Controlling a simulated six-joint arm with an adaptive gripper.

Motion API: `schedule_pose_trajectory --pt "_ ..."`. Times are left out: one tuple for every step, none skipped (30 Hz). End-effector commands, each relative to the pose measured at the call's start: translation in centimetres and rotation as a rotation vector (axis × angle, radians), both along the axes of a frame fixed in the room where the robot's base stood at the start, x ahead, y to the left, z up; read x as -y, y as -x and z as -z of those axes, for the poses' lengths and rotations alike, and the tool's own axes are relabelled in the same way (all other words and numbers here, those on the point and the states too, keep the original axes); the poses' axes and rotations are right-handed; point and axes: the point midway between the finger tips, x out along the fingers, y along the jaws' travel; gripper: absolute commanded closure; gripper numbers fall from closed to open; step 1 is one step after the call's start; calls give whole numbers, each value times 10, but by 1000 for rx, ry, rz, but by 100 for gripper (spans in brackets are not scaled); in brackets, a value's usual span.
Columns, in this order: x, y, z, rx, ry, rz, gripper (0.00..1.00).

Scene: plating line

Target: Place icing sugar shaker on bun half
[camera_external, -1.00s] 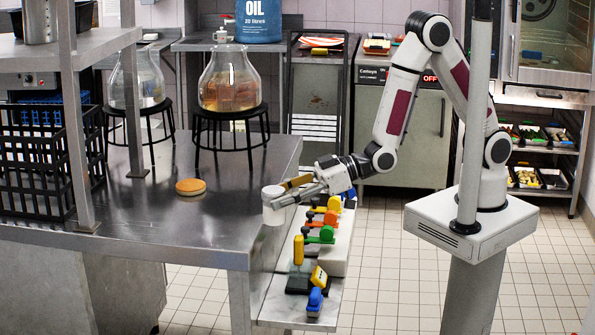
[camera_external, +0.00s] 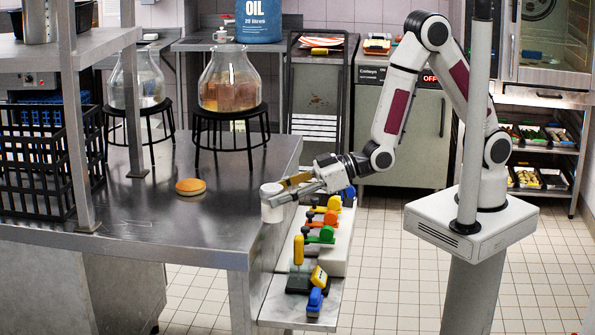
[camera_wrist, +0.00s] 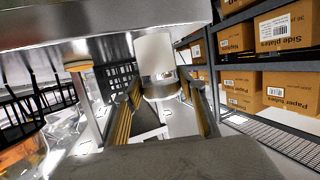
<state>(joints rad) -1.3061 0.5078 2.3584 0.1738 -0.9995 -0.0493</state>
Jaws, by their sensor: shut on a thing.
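The icing sugar shaker (camera_external: 271,203) is a white cylinder at the right edge of the steel table. My gripper (camera_external: 283,194) is shut on it, and the shaker looks upright. In the wrist view the shaker (camera_wrist: 154,60) is between the fingers of my gripper (camera_wrist: 160,100). The bun half (camera_external: 190,187) is a round, orange-brown disc lying on the table, to the left of the shaker and apart from it. It also shows at upper left in the wrist view (camera_wrist: 78,62).
The steel table (camera_external: 150,225) is clear around the bun half. A black crate (camera_external: 45,165) and a shelf post stand to its left. Glass vessels on black stools (camera_external: 230,112) stand behind. A lower ledge with coloured-handled items (camera_external: 320,235) lies right of the table.

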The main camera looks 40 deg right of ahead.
Motion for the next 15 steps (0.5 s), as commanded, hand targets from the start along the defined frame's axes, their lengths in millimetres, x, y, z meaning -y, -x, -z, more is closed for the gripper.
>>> schedule_pose_trajectory --pt "3 -7 1 0 0 13 89" --pt "4 -12 2 1 -1 21 89" --pt "7 -19 4 0 -1 34 89" --pt "8 -24 4 1 -1 42 89" --pt "9 -30 4 1 -2 52 89" --pt "10 -39 4 0 -2 66 89" --pt "10 -46 3 1 -2 74 89" --pt "10 -53 2 1 -3 84 89" --pt "8 -62 -1 1 -4 89 89" --pt "7 -69 -2 1 -4 94 89" --pt "5 -76 -5 2 -5 97 89" --pt "3 -84 -7 2 -4 99 89" --pt "0 -91 -10 2 -4 99 89" --pt "-2 -98 -11 2 -4 99 89" --pt "-5 -107 -15 2 -5 98 89"
